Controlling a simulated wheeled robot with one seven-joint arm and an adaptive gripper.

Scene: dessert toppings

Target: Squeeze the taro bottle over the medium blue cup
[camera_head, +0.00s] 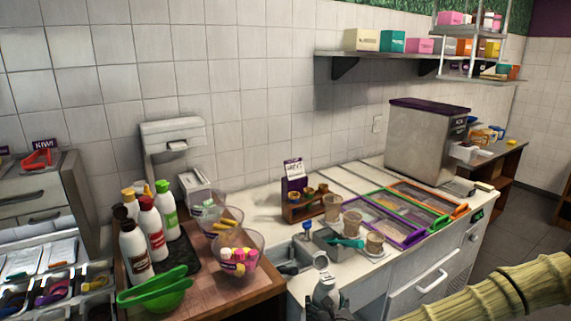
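Several squeeze bottles (157,236) stand on a dark mat on the wooden counter at left, with brown, red, green and yellow tops. I cannot tell which is taro, as their labels are too small to read. Three clear cups with brownish contents stand on the white counter; the middle cup (352,222) and others show no clear blue. My gripper (326,280) seems to be the grey-white shape at the bottom centre, in front of the counter. Its fingers and any held thing are unclear.
Metal bins (333,245), topping trays (403,207) and a steel machine (425,140) occupy the white counter. My arm crosses the lower right.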

